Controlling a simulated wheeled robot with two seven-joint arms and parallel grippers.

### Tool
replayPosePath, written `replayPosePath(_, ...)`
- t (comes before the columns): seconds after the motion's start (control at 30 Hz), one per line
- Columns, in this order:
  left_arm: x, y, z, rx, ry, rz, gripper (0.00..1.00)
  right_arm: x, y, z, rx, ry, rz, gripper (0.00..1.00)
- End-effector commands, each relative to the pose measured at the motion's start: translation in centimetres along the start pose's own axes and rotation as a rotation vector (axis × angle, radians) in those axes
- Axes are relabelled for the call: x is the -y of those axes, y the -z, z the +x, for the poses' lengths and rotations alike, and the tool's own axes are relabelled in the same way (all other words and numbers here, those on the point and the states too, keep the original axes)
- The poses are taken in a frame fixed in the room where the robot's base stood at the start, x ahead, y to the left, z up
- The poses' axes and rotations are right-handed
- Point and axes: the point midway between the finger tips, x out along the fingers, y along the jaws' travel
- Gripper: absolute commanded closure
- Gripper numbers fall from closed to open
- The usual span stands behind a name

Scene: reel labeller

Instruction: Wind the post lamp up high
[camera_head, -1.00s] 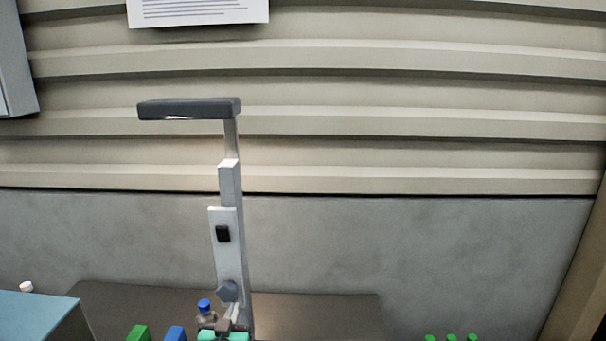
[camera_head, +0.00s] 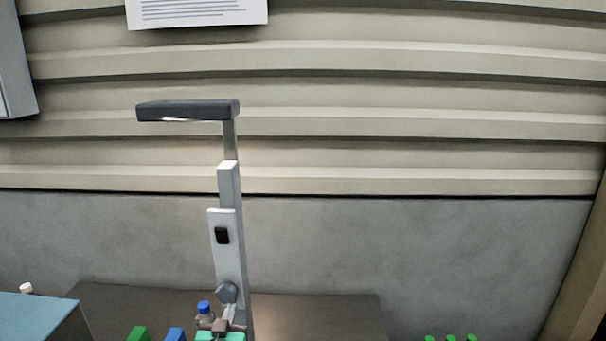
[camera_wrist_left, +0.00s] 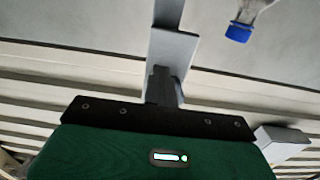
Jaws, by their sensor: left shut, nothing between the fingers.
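The post lamp (camera_head: 229,188) stands upright against the grey back panel. Its dark flat head (camera_head: 188,110) points left at the top of a thin stem, lit underneath. A black switch (camera_head: 222,235) is on its front plate, and a grey knob (camera_head: 226,293) sits lower down. My left gripper (camera_head: 221,325) shows at the bottom edge, just below the knob, mostly cut off by the frame. In the left wrist view its dark fingers (camera_wrist_left: 164,84) are together and empty, in front of a grey upright part. I cannot tell whether they touch the lamp. My right gripper is out of view.
A blue-capped bottle (camera_head: 203,309) stands just left of the lamp's foot. Green (camera_head: 138,334) and blue (camera_head: 175,334) blocks are farther left, and a blue-topped box (camera_head: 38,312) is at far left. Small green pieces (camera_head: 451,338) show at lower right. The dark bench right of the lamp looks clear.

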Motion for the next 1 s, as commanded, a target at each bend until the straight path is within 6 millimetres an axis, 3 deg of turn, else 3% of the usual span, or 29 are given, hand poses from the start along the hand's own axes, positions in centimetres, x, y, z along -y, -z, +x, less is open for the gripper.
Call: replayPosePath(1.0,2.8,0.5,0.0,-0.004,0.003,0.001,1.0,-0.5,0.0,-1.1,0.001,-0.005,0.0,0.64)
